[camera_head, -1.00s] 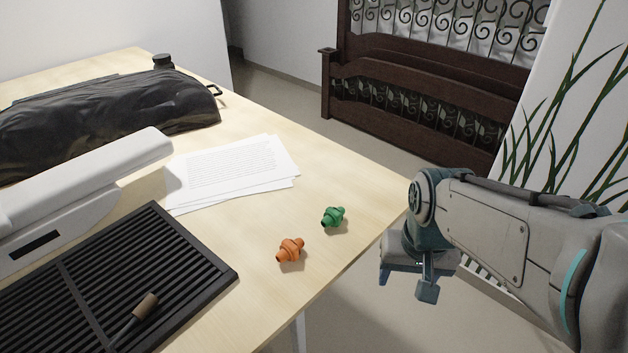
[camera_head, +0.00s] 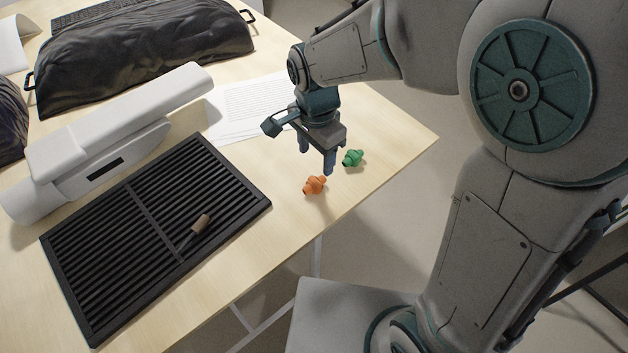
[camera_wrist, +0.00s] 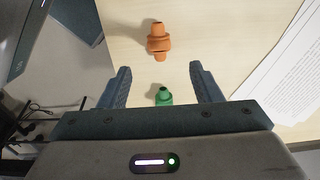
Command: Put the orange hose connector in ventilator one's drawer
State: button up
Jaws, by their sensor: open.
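The orange hose connector (camera_head: 314,185) lies on the wooden table near its front edge. It also shows in the wrist view (camera_wrist: 158,41), beyond my fingertips and roughly centred between them. A green connector (camera_head: 353,157) lies close by, to its right and a little farther back; in the wrist view the green connector (camera_wrist: 163,96) shows between my fingers, partly cut off by the gripper body. My gripper (camera_head: 317,164) is open and empty, pointing down above the table near both connectors. It also shows in the wrist view (camera_wrist: 158,75). No ventilator or drawer can be made out.
A white device (camera_head: 110,140) and a dark covered bundle (camera_head: 140,50) stand behind. Paper sheets (camera_head: 235,105) lie behind my gripper.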

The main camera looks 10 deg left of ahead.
aim_at(314, 180)
jog(key=f, duration=0.9)
jog(key=shift+s+a+f, duration=0.1)
jog(key=shift+s+f, duration=0.1)
jog(key=shift+f, duration=0.05)
jog(key=c, duration=1.1)
jog(key=shift+r, duration=0.1)
